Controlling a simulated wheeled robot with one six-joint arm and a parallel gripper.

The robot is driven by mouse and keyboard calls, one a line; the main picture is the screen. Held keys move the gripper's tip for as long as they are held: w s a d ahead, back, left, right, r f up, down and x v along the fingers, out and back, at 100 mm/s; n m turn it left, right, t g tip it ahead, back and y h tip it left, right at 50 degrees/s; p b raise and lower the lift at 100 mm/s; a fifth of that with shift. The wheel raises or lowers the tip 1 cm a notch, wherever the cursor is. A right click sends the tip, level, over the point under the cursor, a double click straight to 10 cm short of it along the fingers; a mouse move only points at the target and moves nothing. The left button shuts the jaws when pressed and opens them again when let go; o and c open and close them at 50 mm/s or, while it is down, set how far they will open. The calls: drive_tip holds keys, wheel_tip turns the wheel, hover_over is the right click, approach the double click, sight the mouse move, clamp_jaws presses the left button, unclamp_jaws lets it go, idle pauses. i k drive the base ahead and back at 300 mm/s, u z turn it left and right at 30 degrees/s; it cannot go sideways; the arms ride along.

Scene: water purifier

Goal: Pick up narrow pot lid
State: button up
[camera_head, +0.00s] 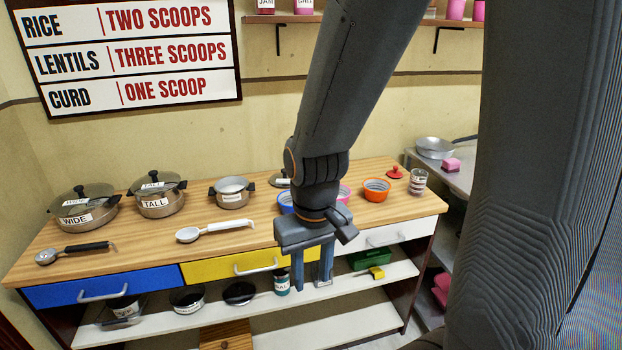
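The narrow pot (231,192) is a small steel pot with dark handles and a label too small to read, standing uncovered on the wooden counter. Just right of it lies a lid (279,182) with a white label, likely the narrow pot lid. My arm hides its right part. My gripper (311,284) points down in front of the counter's front edge, nearer the camera and lower in the picture than the lid. Its two fingers are apart with nothing between them.
Pots marked WIDE (83,215) and TALL (157,204) stand lidded at left. Two ladles, a white-handled one (215,230) and a dark-handled one (75,252), lie in front. An orange bowl (376,190) and a striped cup (418,182) stand at right. Drawers and shelves are below.

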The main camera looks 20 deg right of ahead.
sight(280, 179)
drive_tip(key=z, duration=0.25)
drive_tip(key=i, duration=1.1)
